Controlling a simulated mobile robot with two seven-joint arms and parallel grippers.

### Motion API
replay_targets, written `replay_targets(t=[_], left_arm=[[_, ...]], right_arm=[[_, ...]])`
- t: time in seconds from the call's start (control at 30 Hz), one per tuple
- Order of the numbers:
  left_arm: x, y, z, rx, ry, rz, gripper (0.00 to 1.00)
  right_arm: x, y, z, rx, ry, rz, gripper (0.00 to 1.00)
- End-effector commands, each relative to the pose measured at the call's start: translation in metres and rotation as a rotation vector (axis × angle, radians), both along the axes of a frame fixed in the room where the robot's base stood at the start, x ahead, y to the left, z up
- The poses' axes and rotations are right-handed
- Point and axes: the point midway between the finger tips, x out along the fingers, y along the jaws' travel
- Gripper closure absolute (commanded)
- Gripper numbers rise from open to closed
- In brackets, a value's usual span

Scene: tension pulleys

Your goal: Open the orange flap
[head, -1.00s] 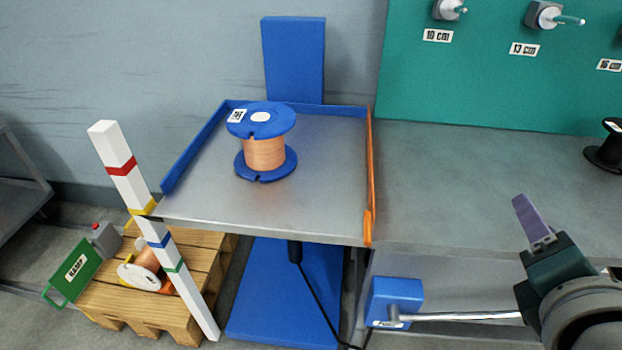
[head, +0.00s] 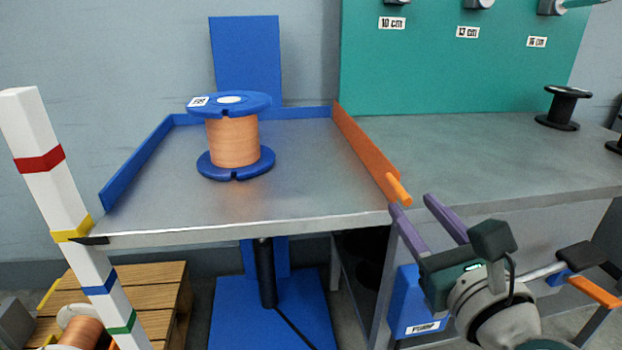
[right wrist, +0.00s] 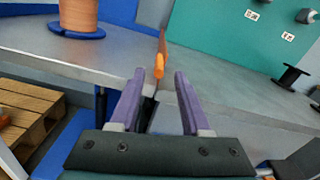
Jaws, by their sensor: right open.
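The orange flap (head: 363,147) stands upright along the right edge of the metal lift table (head: 300,200). Its orange handle (head: 398,190) sticks out at the near end. My right gripper (head: 420,205) is open and empty, just in front of and below the handle. In the right wrist view the handle (right wrist: 159,66) appears beyond and between the two purple fingertips (right wrist: 160,75), apart from them. My left gripper is not in view.
A blue spool of copper wire (head: 233,140) stands on the lift table. A grey bench (head: 480,165) adjoins on the right, with a black spool (head: 562,108) on it. A striped white post (head: 50,170) stands at the left, by a wooden pallet (head: 150,290).

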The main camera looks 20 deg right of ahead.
Motion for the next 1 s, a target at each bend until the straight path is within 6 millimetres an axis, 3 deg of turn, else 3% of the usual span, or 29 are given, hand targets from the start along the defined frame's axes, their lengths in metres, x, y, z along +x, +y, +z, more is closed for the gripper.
replay_targets(t=[0.1, 0.23, 0.6, 1.0], left_arm=[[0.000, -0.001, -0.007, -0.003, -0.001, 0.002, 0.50], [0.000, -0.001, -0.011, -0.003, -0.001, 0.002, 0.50], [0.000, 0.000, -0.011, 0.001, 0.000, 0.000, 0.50], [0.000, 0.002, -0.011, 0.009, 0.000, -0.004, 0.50]], right_arm=[[0.021, -0.005, -0.001, 0.000, -0.003, 0.000, 0.53], [0.036, -0.009, -0.001, 0.000, -0.001, -0.001, 0.53], [0.042, -0.010, 0.000, 0.002, 0.000, 0.000, 0.53], [0.042, -0.010, 0.000, 0.002, 0.000, 0.000, 0.98]])
